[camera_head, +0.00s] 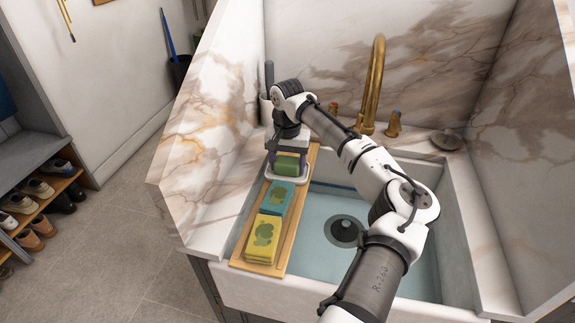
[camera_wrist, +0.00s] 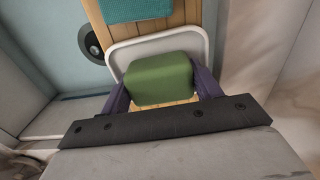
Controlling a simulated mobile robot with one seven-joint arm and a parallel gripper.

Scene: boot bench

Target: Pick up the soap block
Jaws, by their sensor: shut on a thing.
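The green soap block (camera_head: 287,165) is at the far end of the wooden board, at the white dish (camera_head: 281,183). It also shows in the wrist view as a rounded green block (camera_wrist: 157,80) in front of the dish's pale rim (camera_wrist: 122,52). My gripper (camera_wrist: 160,88) is shut on the soap block, with one dark purple finger at each side of it. In the head view my gripper (camera_head: 288,160) points down over the dish. The underside of the block is hidden, so I cannot tell whether it touches the dish.
The wooden board (camera_head: 300,190) lies along the sink's left side. The brass tap (camera_head: 376,80) stands behind the basin (camera_head: 315,235). A marble wall (camera_head: 205,125) rises at left.

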